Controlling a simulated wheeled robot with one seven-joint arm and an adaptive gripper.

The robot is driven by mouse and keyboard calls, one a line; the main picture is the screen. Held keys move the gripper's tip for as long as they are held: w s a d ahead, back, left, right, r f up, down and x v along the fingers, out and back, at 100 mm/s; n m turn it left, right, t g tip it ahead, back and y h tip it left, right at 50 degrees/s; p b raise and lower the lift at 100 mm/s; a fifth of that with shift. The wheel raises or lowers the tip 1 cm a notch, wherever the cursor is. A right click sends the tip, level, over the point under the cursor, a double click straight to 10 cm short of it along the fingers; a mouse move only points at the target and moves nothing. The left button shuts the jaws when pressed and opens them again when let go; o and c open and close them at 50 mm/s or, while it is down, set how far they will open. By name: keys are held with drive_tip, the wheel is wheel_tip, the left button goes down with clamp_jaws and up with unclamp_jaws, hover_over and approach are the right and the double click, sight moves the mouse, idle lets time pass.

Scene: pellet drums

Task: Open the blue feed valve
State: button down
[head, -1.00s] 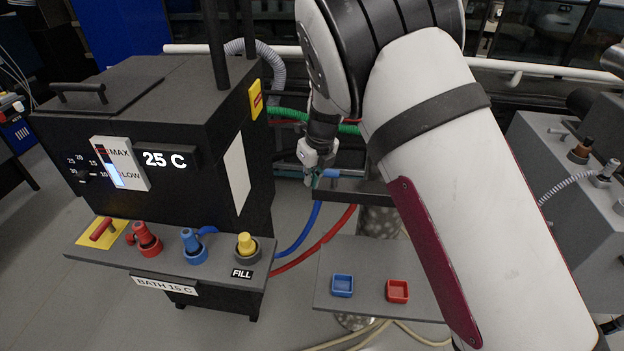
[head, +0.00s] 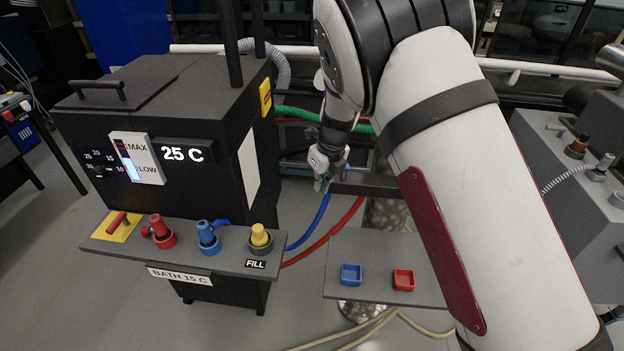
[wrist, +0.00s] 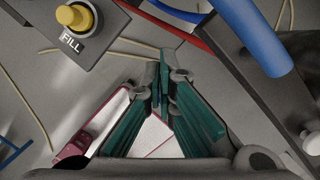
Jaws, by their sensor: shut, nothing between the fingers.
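My gripper (head: 322,185) is shut and empty, its green fingers together and pointing down. It hangs right of the bath unit, near the dark bracket where the blue hose (head: 309,226) ends. In the wrist view the gripper's fingertips (wrist: 164,70) are beside a thick blue cylinder (wrist: 252,35) at the upper right, with a gap between them; I cannot tell whether this is a valve handle or the hose. A blue valve-like fitting (head: 208,238) with a side lever stands on the bath's front shelf, between a red fitting (head: 159,232) and a yellow knob (head: 260,236).
The dark bath unit (head: 80,128) stands left, reading 25 C. A red hose (head: 327,235) runs beside the blue one. Grey machinery (head: 560,165) stands right.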

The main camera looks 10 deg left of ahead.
drive_tip(key=a+v, duration=0.1)
drive_tip(key=v, duration=0.8)
drive_tip(key=shift+s+a+r+b, duration=0.25)
drive_tip(key=shift+a+r+b, duration=0.1)
drive_tip(key=shift+r, duration=0.15)
drive_tip(key=s+d+r+n+t+y, duration=0.1)
drive_tip(key=s+d+r+n, duration=1.2)
drive_tip(key=d+r, duration=0.35)
drive_tip(key=s+d+n+t+h, duration=0.1)
drive_tip(key=s+d+n, duration=0.4)
drive_tip(key=s+n, duration=0.2)
drive_tip(key=s+d+n+t+h, duration=0.1)
drive_tip(key=s+d+n+h, duration=0.1)
drive_tip(key=s+d+n, duration=0.4)
drive_tip(key=s+n, duration=0.1)
drive_tip(key=s, duration=0.4)
drive_tip(key=shift+r+t, duration=0.3)
drive_tip(key=shift+r, duration=0.05)
